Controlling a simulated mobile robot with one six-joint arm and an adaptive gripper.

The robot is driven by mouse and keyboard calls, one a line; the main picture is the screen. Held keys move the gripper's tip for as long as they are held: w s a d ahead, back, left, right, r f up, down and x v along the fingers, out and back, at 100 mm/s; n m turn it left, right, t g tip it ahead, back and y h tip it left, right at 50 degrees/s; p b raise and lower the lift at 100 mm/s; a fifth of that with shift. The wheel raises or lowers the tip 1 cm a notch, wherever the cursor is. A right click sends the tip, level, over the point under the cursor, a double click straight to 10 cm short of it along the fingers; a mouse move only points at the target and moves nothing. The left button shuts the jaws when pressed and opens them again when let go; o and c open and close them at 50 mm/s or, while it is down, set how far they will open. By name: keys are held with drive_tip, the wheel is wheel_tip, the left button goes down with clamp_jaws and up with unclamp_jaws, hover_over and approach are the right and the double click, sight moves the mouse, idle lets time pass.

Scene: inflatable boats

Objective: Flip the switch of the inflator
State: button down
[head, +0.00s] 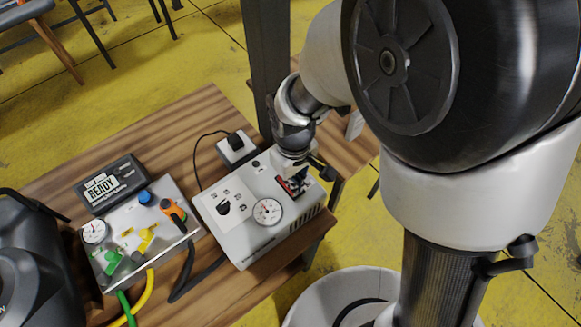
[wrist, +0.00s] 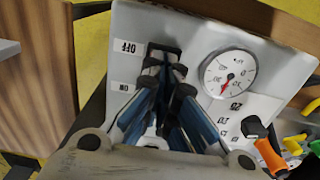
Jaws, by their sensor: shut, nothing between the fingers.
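The inflator (head: 238,235) is a pale box with a round gauge (head: 267,212) and a dial, standing on the wooden table. Its red switch (head: 283,184) shows partly beside my fingertips in the head view. My gripper (head: 295,183) points down at the switch, its fingers shut and empty. In the wrist view the fingertips (wrist: 164,52) are close to the panel beside the OFF label (wrist: 127,46), with the ON label (wrist: 124,87) lower. The fingers hide the switch there, so I cannot tell its position or whether they touch it. The gauge also shows in the wrist view (wrist: 228,73).
A valve panel (head: 118,225) with coloured handles stands left of the inflator, with a READY display (head: 108,184) behind it. A small white box with a black plug (head: 237,147) sits behind the inflator. A dark post (head: 266,60) rises close to my arm. Hoses (head: 150,290) run in front.

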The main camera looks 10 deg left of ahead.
drive_tip(key=shift+f, duration=0.15)
wheel_tip(320, 180, up, 7)
drive_tip(key=p, duration=0.5)
drive_tip(key=shift+p, duration=0.4)
idle(0.4)
drive_tip(key=s+d+r+m+t, duration=0.2)
drive_tip(key=s+d+r+m, duration=0.2)
drive_tip(key=d+r, duration=0.6)
drive_tip(key=s+d+r+m+t, duration=0.2)
drive_tip(key=s+d+r+m, duration=0.3)
drive_tip(key=d+r, duration=0.5)
drive_tip(key=shift+s+d+m+t, duration=0.15)
drive_tip(key=shift+d+m+t, duration=0.15)
drive_tip(key=shift+m, duration=0.2)
